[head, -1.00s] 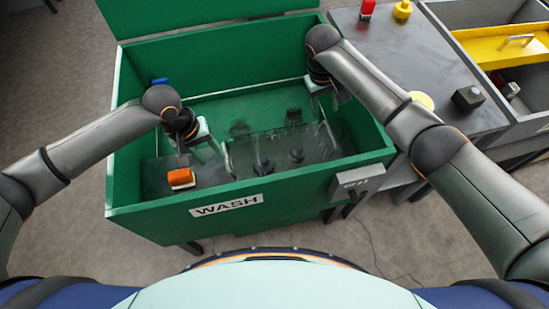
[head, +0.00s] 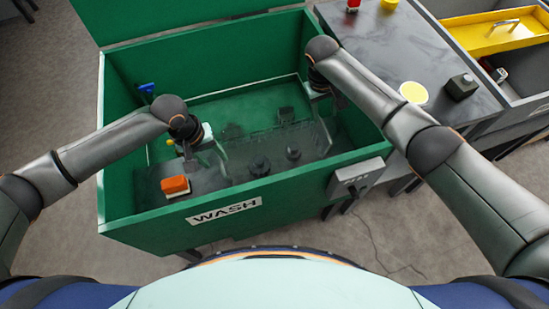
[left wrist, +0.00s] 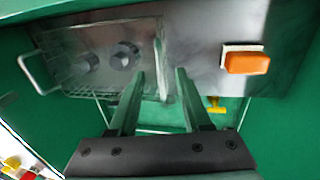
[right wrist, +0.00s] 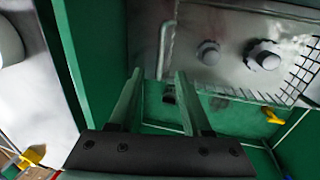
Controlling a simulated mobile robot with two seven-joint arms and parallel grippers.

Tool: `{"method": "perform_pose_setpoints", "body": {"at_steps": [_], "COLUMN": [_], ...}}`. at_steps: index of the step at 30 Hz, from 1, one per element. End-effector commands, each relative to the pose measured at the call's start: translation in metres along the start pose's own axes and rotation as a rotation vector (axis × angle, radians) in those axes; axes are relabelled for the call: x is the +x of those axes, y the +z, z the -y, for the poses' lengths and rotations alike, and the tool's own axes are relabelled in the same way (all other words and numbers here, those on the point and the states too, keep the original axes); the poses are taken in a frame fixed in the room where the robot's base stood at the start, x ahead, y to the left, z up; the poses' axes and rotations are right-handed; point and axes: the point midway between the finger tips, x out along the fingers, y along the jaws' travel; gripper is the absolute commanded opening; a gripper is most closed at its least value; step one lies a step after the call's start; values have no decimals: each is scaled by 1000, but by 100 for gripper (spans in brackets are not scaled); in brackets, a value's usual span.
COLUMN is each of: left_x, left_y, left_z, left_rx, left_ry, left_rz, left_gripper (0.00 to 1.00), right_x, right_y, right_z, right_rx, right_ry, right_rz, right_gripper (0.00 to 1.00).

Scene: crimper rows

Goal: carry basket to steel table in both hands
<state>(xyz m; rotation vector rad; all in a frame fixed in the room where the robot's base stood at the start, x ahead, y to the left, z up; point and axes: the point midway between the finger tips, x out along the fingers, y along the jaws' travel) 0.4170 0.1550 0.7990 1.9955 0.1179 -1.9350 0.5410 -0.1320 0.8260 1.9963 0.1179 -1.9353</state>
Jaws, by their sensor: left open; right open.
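The wire basket (head: 276,142) sits inside the green wash tank (head: 122,228), with dark round parts in it. In the left wrist view its mesh (left wrist: 85,88) shows, with one upright end handle (left wrist: 159,62) just ahead of and between my left fingers. My left gripper (head: 220,155) is open at the basket's left end. My right gripper (head: 325,105) is open at its right end, partly hidden by my arm. In the right wrist view a basket handle (right wrist: 165,50) stands just ahead of the open fingers. The grey steel table (head: 385,50) adjoins the tank's right side.
An orange block (head: 175,186) lies on the ledge at the tank's left front. A grey box (head: 356,176) juts from the tank's front right.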

Motion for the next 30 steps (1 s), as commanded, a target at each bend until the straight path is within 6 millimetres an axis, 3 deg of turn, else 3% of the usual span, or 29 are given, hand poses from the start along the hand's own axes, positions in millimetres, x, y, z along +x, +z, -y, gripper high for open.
{"method": "perform_pose_setpoints", "body": {"at_steps": [3, 13, 21, 30], "left_x": [25, 73, 90, 95], "left_y": [1, 1, 0, 0], "left_z": [0, 0, 0, 0], "left_rx": [-1, 1, 0, 0], "left_ry": [-2, -2, -1, -1], "left_rz": [2, 1, 1, 0], "left_gripper": [49, 49, 49, 49], "right_x": [25, 72, 89, 95], "right_y": [2, 1, 0, 0], "right_z": [0, 0, 1, 0], "right_rx": [2, 1, 0, 0], "right_ry": [1, 2, 0, 0], "right_rz": [6, 4, 3, 0], "right_gripper": [49, 49, 49, 49]}}
